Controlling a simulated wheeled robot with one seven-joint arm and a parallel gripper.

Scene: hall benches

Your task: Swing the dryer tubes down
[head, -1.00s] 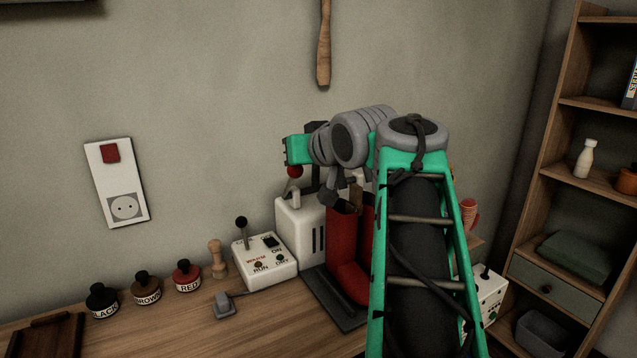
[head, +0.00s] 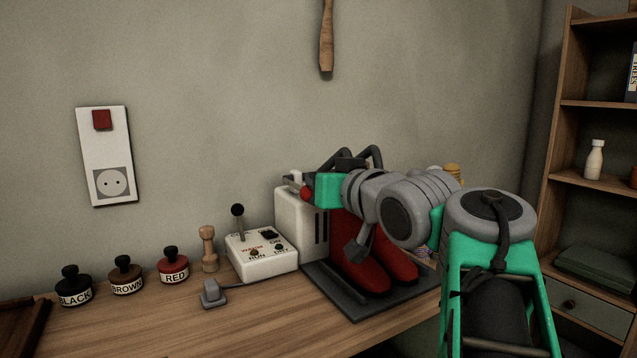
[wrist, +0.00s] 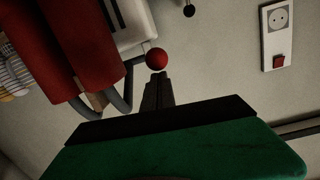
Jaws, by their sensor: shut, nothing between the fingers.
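The dryer is a white box (head: 300,217) on the bench with dark tubes (head: 373,154) arching over the tops of two red boots (head: 385,262). In the wrist view the tubes (wrist: 119,98) curve at the boots' open ends; how far they go inside is hidden. A red ball knob (head: 306,194) on a bar sits by the top of the white box. In the wrist view my gripper (wrist: 158,76) is shut and empty, its tips right at the red ball (wrist: 157,59); I cannot tell whether they touch. My arm hides part of the boots in the head view.
A control box (head: 262,256) with a lever stands left of the dryer, beside a wooden stamp (head: 208,248) and a grey plug (head: 213,293). Labelled bottles (head: 126,275) line the bench further left. Shelves (head: 590,185) stand at the right.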

